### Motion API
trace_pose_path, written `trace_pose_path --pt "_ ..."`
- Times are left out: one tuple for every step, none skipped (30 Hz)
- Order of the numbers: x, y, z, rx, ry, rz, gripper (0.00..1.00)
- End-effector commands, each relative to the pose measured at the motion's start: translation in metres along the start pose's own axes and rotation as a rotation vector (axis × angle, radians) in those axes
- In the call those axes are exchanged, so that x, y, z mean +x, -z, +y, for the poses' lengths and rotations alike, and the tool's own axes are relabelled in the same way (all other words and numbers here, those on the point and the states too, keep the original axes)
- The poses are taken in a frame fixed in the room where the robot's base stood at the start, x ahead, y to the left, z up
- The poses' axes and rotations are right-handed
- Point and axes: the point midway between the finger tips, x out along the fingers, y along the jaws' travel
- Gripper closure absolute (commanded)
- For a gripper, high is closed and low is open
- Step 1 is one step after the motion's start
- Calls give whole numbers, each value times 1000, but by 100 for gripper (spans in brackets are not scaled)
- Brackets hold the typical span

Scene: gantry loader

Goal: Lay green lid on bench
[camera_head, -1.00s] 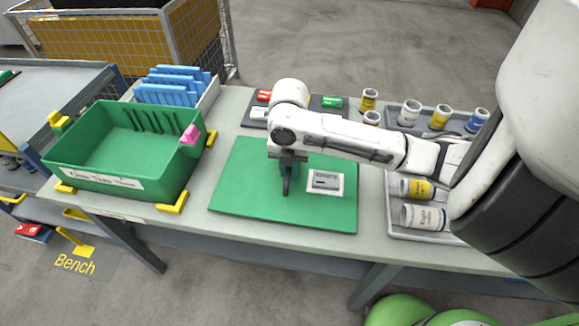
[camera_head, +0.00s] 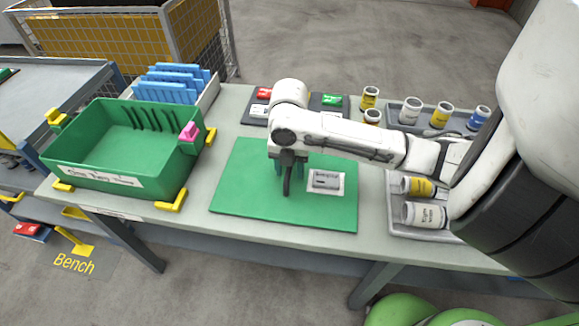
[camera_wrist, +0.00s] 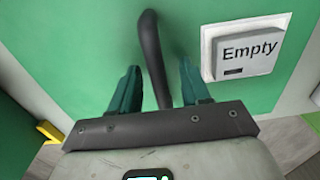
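The green lid (camera_head: 240,185) is a flat rectangular panel lying on the grey bench (camera_head: 225,117), right of the green bin. It has a dark upright handle (camera_wrist: 152,50) and a grey plate in a white frame reading "Empty" (camera_wrist: 245,52). The plate also shows in the head view (camera_head: 325,181). My gripper (camera_wrist: 158,88) is over the lid with its teal fingers open, one on each side of the handle. Gaps show between the handle and both fingers. In the head view my gripper (camera_head: 288,172) partly hides the handle's upper part.
A green bin (camera_head: 110,180) with a pink clip and yellow corner brackets stands at left, a rack of blue plates (camera_head: 172,85) behind it. A dark panel with red and green buttons (camera_head: 331,99) is behind the lid. Trays of cans (camera_head: 417,187) stand at right.

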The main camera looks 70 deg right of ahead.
Motion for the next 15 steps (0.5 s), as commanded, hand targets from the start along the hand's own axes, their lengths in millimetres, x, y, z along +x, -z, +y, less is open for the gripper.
trace_pose_path --pt "0 0 0 0 0 0 49" --pt "0 0 0 0 0 0 49" --pt "0 0 0 0 0 0 49" --pt "0 0 0 0 0 0 49" --pt "0 0 0 0 0 0 49" --pt "1 0 0 0 1 1 49" --pt "0 0 0 0 1 1 49" --pt "0 0 0 0 1 1 49" --pt "-1 0 0 0 0 0 49" --pt "-3 0 0 0 0 0 49" --pt "-5 0 0 0 0 -1 49" --pt "-9 0 0 -1 0 -1 49" --pt "-13 0 0 -2 -1 -1 49" --pt "-18 0 1 -3 -2 -1 49" --pt "-25 0 1 -3 -1 -2 49"
